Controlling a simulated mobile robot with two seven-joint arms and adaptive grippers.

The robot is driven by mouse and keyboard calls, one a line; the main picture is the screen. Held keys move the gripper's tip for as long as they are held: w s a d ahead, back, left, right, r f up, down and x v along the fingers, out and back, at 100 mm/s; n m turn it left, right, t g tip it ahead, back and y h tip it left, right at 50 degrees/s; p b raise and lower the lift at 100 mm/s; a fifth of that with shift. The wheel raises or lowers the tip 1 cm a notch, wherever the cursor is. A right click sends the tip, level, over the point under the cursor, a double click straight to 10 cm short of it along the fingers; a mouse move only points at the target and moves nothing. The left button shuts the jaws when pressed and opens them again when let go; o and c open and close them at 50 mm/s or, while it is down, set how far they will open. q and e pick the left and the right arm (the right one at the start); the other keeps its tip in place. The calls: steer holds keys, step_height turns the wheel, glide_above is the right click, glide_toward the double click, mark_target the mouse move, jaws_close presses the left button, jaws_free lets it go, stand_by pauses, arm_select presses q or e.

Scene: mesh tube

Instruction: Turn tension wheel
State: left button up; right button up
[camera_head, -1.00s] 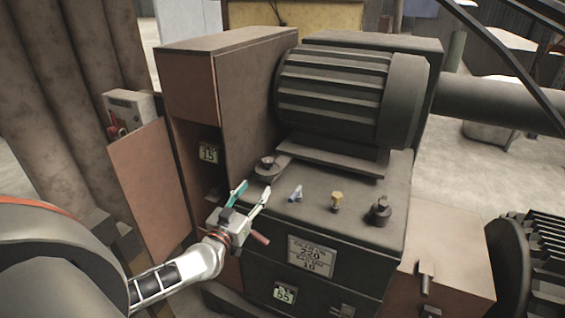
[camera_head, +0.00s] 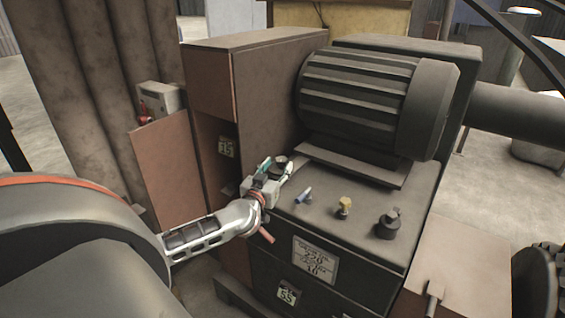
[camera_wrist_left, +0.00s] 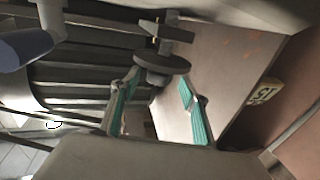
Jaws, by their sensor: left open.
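A dark round wheel with a hub (camera_head: 281,161) stands at the back left of the machine's top, beside the tall cabinet. In the head view it is partly hidden by my left gripper (camera_head: 278,168). In the left wrist view the wheel (camera_wrist_left: 162,65) shows as a flat grey disc just beyond the fingertips. My left gripper (camera_wrist_left: 157,88) is open, with its two green-padded fingers spread on the near side of the wheel. Nothing is between the pads. Whether a finger touches the rim I cannot tell. My right gripper is not in view.
The ribbed motor (camera_head: 365,95) is behind. The brown cabinet (camera_head: 262,95) and its open door (camera_head: 170,170) are close on the left.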

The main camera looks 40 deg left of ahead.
mark_target(279, 164)
arm_select(q)
steer(key=x, duration=0.3)
steer(key=shift+w, duration=0.2)
steer(key=shift+w+a, duration=0.1)
steer(key=shift+w, duration=0.25)
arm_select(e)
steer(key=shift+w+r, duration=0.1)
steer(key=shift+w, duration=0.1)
arm_select(q)
steer(key=shift+c, duration=0.5)
steer(key=c, duration=1.1)
steer(key=shift+o, duration=0.2)
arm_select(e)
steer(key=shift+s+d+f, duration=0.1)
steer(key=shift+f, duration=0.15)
